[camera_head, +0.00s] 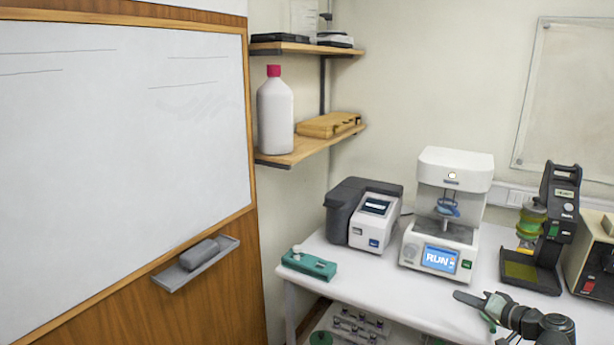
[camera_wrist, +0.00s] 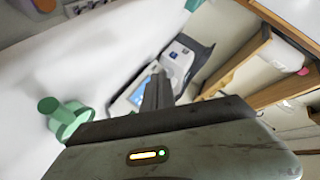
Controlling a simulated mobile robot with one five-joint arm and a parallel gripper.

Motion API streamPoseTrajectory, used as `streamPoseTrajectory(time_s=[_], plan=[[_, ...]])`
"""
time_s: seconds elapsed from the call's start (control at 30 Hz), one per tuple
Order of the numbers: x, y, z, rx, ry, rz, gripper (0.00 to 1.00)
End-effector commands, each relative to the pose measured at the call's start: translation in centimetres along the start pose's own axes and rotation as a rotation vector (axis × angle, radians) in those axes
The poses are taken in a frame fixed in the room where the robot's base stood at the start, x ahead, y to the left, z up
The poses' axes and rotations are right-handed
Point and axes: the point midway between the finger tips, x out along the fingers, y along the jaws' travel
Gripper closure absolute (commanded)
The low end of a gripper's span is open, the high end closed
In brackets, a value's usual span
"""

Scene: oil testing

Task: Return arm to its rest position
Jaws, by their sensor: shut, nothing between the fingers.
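My gripper (camera_head: 462,297) shows in the head view at the lower right, in front of the white bench's instruments. My arm reaches in from the lower right corner. The fingers are together and empty, pointing left in the picture. In the wrist view my gripper (camera_wrist: 157,80) shows its closed dark fingers, with the instruments beyond them. The rest of my arm is out of view.
A white tester (camera_head: 441,215) with a RUN screen stands on the bench (camera_head: 345,280), beside a grey-white analyser (camera_head: 370,215). A dark instrument (camera_head: 545,230) stands right. A green block (camera_head: 309,264) is left. A green ringed object (camera_wrist: 68,120) is near my gripper.

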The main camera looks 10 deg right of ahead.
Motion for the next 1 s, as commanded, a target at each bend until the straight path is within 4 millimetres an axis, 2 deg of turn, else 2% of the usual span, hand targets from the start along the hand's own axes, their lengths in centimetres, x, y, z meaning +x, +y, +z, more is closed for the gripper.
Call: streamPoseTrajectory(time_s=[0.03, 0.17, 0.27, 0.37, 0.43, 0.5, 0.6, 0.7, 0.8, 0.9, 1.0], plan=[[1.5, -1.3, 0.6, -0.01, -0.022, -0.02, 1.0], [5.5, -4.8, 2.7, -0.043, -0.092, -0.068, 1.0], [9.2, -8.2, 5.5, -0.085, -0.174, -0.101, 1.0], [13.6, -12.6, 10.4, -0.154, -0.305, -0.131, 1.0], [16.4, -15.8, 14.9, -0.212, -0.423, -0.141, 1.0], [18.4, -18.6, 19.8, -0.271, -0.548, -0.133, 1.0], [20.0, -21.5, 26.4, -0.357, -0.721, -0.092, 1.0], [20.2, -23.1, 31.7, -0.438, -0.868, -0.017, 1.0], [19.5, -23.2, 35.7, -0.515, -0.993, 0.105, 1.0], [18.0, -21.4, 37.0, -0.56, -1.066, 0.283, 1.0], [16.2, -18.3, 35.8, -0.55, -1.084, 0.468, 1.0]])
